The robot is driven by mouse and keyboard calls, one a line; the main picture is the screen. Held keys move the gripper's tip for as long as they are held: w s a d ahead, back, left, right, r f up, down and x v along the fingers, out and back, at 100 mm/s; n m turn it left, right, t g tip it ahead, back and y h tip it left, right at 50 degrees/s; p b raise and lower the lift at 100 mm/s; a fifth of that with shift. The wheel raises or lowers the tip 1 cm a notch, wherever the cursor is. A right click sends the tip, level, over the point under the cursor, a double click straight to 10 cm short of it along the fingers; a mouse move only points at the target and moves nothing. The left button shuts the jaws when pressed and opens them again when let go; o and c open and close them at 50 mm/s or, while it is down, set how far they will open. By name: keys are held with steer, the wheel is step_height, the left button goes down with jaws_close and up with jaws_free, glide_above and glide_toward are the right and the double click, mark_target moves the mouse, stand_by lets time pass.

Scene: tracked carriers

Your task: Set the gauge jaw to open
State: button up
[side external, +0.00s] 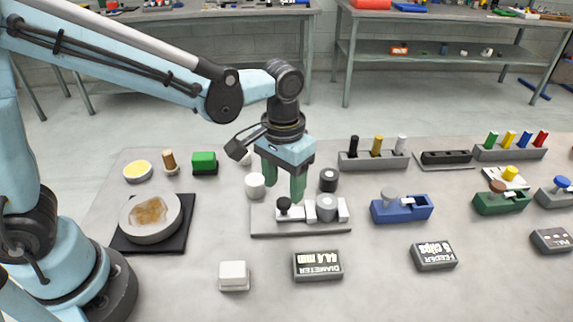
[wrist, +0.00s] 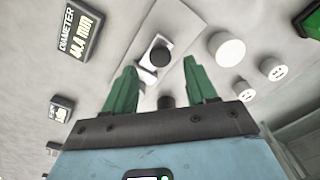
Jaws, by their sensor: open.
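The gauge has a pale grey base plate (side external: 300,228) near the middle of the bench, with a light slide, a black knob (side external: 284,204) and a grey cylinder (side external: 326,208) at its right part. My gripper (side external: 284,193) points down with its two green fingers apart, above the knob end of the gauge. In the wrist view the black knob (wrist: 160,56) shows between the open fingertips (wrist: 161,66). No contact with the knob is visible. The dark display (side external: 318,266) in front of the gauge reads DIAMETER 44.4 mm.
A white cylinder (side external: 255,186) and a dark cylinder (side external: 328,180) stand close behind the gauge. A blue fixture (side external: 401,209) is to its right, a round dish (side external: 151,215) to its left. A white block (side external: 234,276) sits in front. Bare bench surrounds these.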

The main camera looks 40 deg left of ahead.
mark_target(284, 201)
steer(key=shift+f, duration=1.85)
jaws_close()
